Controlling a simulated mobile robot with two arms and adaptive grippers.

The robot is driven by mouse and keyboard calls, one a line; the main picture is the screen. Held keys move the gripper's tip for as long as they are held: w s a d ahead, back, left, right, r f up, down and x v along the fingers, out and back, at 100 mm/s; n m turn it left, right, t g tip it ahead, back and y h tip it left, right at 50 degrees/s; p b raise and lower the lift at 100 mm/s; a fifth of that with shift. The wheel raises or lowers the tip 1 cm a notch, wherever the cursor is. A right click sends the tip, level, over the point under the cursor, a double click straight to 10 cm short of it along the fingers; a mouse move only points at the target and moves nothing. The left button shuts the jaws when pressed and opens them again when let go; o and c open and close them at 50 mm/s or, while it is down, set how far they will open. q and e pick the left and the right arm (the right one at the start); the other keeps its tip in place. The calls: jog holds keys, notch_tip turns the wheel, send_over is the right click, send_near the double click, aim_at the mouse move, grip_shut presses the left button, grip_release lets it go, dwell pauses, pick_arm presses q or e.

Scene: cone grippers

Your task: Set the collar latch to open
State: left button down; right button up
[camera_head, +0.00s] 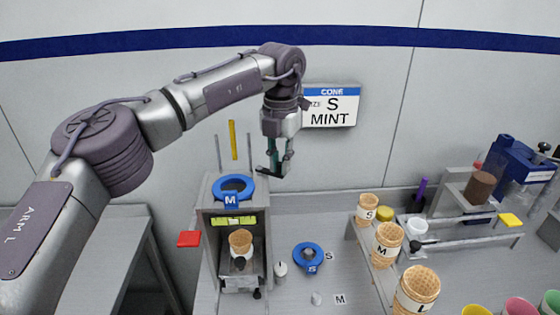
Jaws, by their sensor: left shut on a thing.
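The machine (208,222), a grey box-like stand, has a blue ring collar marked M (233,184) on its top. My left gripper (275,170) points down at the back right of the collar, shut on a small dark piece (266,172) that looks like the collar latch. The fingers partly hide this piece, and I cannot tell from its angle whether the latch is open or closed. A waffle cone (240,241) stands inside the machine below the collar. My right gripper is not in view.
A second blue ring marked S (308,257) lies on the table. Cones marked S (367,208), M (387,243) and L (416,289) stand in a rack at right. A wall sign (331,106) reads S, MINT. Thin upright rods rise behind the machine.

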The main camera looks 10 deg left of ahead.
aim_at(280, 163)
pick_arm(q)
jog(key=c, duration=1.1)
grip_release()
jog(key=shift+c, duration=0.2)
jog(key=shift+r, duration=0.1)
notch_tip(280, 163, up, 12)
